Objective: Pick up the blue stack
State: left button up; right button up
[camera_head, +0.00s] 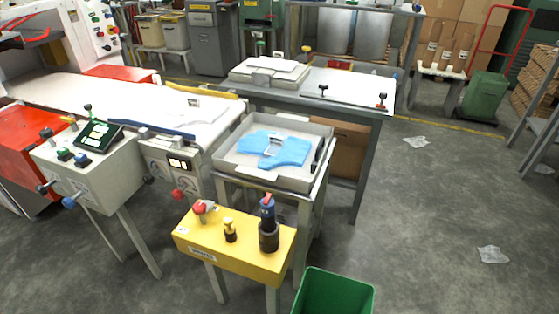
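The blue stack (290,153) is a flat pile of light blue film gloves. It lies in a shallow grey tray (230,160) on a metal stand, near the middle of the head view. A pale clip or holder (271,146) sits on top of the stack, near its middle. Neither of my grippers shows in this view.
A yellow control box (250,262) with knobs stands in front of the tray. A green bin (335,292) is at the bottom. A machine with a white bed (150,98) is at left, a grey table (345,85) behind. The floor at right is mostly open.

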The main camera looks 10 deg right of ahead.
aim_at(278, 149)
jog(key=k, duration=1.4)
jog(key=z, duration=1.4)
jog(key=i, duration=4.1)
jog(key=u, duration=3.85)
